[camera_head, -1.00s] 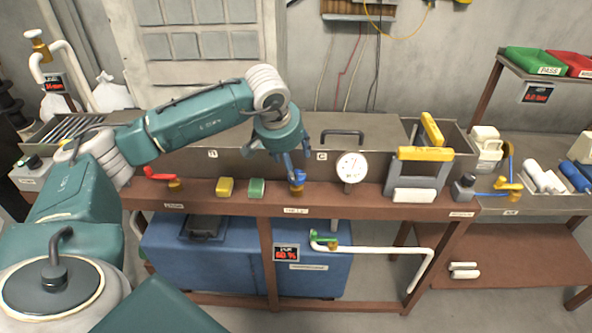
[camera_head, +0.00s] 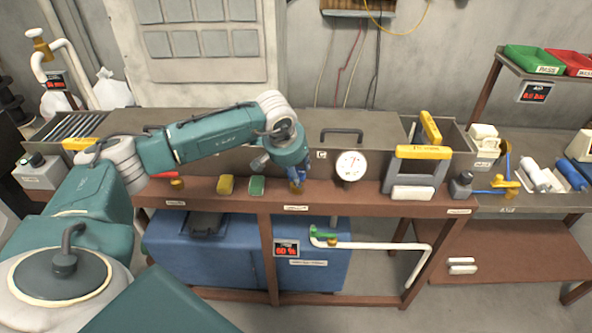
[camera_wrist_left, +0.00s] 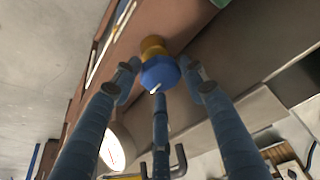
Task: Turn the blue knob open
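The blue knob (camera_wrist_left: 160,74) sits on a brass fitting (camera_wrist_left: 152,47) in the left wrist view, with a small white mark on its face. In the head view the brass fitting (camera_head: 297,188) shows at the brown bench's front edge, with the knob largely hidden by my gripper. My left gripper (camera_wrist_left: 160,80) has its fingers spread around the knob, two on its sides and one below. A small gap shows at the left finger; contact at the right finger is unclear. My right gripper is in neither view.
A white dial gauge (camera_head: 351,166) stands just right of the knob. A grey trough with a black handle (camera_head: 342,132) lies behind.

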